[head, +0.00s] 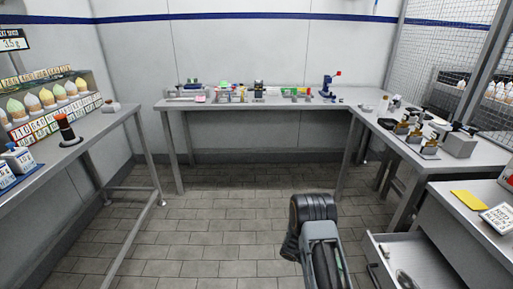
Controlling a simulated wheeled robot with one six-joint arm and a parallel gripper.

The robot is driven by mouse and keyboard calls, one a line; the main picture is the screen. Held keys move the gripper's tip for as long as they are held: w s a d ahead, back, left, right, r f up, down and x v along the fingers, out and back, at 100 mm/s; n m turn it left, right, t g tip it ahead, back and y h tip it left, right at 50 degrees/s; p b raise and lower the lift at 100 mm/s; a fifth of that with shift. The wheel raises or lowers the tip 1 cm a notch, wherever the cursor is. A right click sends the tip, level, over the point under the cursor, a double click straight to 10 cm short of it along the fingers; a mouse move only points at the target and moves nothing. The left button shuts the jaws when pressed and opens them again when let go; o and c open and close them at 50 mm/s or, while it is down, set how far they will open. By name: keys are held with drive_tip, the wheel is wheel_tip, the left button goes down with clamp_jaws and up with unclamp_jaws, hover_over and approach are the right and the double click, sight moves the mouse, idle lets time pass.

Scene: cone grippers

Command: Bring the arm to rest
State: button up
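My arm (318,240) rises from the bottom edge of the head view, right of the middle. It shows as a dark rounded joint above a grey link. It stands over the tiled floor, apart from the tables. The fingers of my gripper cannot be made out, so its opening and anything in it are hidden.
A back table (240,104) holds small tools. A left table (90,131) carries a rack of cones (43,98). A right table (400,146) holds several dark-handled devices. An open drawer (412,260) juts out at lower right, near my arm. The middle floor is clear.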

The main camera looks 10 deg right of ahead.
drive_tip(key=s+a+m+g+y, duration=0.1)
drive_tip(key=s+a+m+y, duration=0.3)
drive_tip(key=m, duration=0.6)
drive_tip(key=a+r+m+t+y+p, duration=0.2)
drive_tip(key=a+r+m+y+p, duration=0.25)
drive_tip(key=r+m, duration=0.5)
drive_tip(key=s+a+r+m+t+y+p, duration=0.1)
drive_tip(key=a+r+m+t+p, duration=0.2)
drive_tip(key=r, duration=0.8)
drive_tip(key=s+a+r+m+t+y+p, duration=0.1)
drive_tip(key=a+r+m+t+p, duration=0.3)
drive_tip(key=r, duration=0.8)
drive_tip(key=s+a+r+m+t+y+p, duration=0.2)
drive_tip(key=r+p, duration=0.5)
drive_tip(key=r, duration=0.5)
drive_tip(key=a+m+t+y, duration=0.1)
drive_tip(key=a+t, duration=0.1)
drive_tip(key=a, duration=0.1)
drive_tip(key=shift+a+r+m, duration=0.15)
drive_tip(key=shift+r+m, duration=0.1)
drive_tip(key=shift+m, duration=0.1)
drive_tip(key=shift+s, duration=0.1)
